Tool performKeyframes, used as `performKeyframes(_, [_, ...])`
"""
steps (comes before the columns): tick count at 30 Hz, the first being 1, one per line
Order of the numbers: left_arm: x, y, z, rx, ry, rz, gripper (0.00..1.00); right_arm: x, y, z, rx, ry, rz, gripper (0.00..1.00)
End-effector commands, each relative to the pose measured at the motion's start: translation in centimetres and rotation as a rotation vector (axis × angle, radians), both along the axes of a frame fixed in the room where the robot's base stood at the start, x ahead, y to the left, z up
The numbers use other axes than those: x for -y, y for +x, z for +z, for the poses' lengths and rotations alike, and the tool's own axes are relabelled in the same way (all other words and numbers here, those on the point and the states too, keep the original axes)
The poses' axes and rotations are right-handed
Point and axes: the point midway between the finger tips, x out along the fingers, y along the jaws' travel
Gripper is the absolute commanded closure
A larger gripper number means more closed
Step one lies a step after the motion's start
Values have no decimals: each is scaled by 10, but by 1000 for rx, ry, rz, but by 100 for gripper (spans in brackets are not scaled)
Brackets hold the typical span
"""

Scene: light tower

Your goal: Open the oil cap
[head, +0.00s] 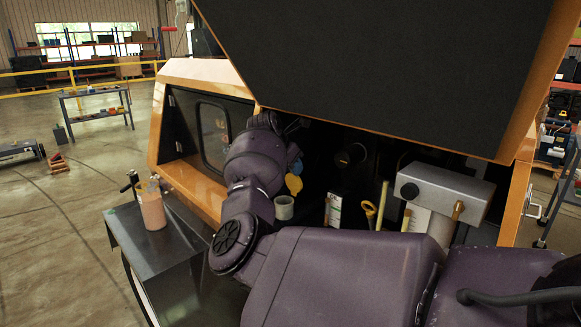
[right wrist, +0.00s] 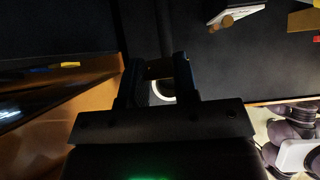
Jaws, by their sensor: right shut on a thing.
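My right gripper (head: 294,126) is inside the dark engine bay, under the raised hood; in the head view its fingertips are hard to make out in the shade. In the right wrist view, the two black fingers (right wrist: 158,82) stand a short way apart with a dark piece between them, which looks like the oil cap (right wrist: 159,71). Its shape is mostly lost in shadow. A pale curved rim (right wrist: 160,94) shows between the fingers; I cannot tell whether the cap touches it. My left gripper is not in view.
The dark raised hood (head: 380,65) hangs low over the bay. A yellow cap (head: 293,184), a pale cup (head: 284,208) and a grey metal box (head: 445,187) are near my arm. A bottle (head: 152,208) stands on a side table (head: 165,245) at left. Open floor lies beyond.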

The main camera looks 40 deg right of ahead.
Motion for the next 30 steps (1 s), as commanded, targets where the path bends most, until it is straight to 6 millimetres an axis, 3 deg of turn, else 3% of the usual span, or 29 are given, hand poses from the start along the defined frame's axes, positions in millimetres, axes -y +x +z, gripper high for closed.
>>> performKeyframes(6, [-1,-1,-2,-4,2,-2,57,5,-2,-5,-4,-5,-7,100])
performKeyframes(7, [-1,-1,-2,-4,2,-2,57,5,-2,-5,-4,-5,-7,71])
performKeyframes(12, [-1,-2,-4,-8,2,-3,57,4,-2,-6,-6,-2,-6,47])
performKeyframes(23, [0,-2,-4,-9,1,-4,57,1,-1,-4,-5,2,-2,47])
performKeyframes(30, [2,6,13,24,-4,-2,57,-2,-9,25,4,0,-6,47])
